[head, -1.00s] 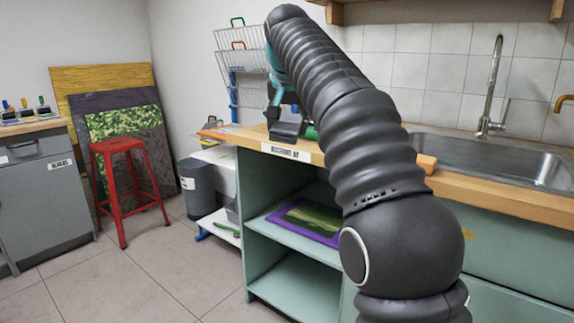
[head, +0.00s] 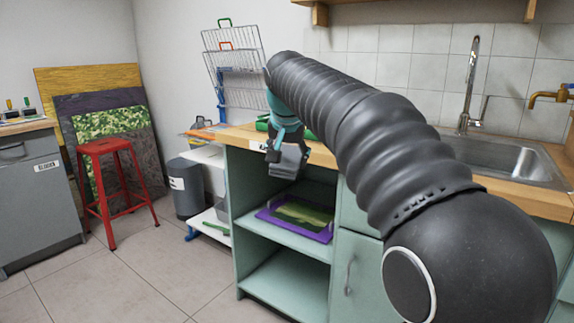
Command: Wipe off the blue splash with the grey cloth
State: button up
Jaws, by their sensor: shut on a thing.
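My gripper (head: 286,148) hangs at the end of my dark arm, in front of the left part of the wooden counter's front edge. It is shut on a small grey piece, which looks like the grey cloth (head: 290,163), over the open shelf unit. The cloth's shape is partly hidden by the fingers. I see no blue splash in the head view. My arm hides part of the counter top.
The wooden counter (head: 238,134) carries a green thing (head: 263,124) and a steel sink (head: 505,160). A purple-rimmed tray (head: 268,214) lies on the shelf below. A red stool (head: 108,147), a grey bin (head: 186,185) and a wire rack (head: 235,60) stand to the left.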

jog(key=s+d+f+m, duration=0.1)
jog(key=d+f, duration=0.4)
jog(key=f, duration=0.9)
jog(key=s+d+f+h, duration=0.1)
jog(key=s+d+f, duration=0.2)
jog(key=f, duration=1)
jog(key=s+d+f+m, duration=0.1)
jog(key=s+d+f, duration=0.1)
jog(key=d+f, duration=0.6)
jog(key=shift+s+d+f+m+h, duration=0.15)
jog(key=shift+d+f+m+h, duration=0.15)
jog(key=shift+f, duration=3.05)
jog(key=shift+a, duration=0.15)
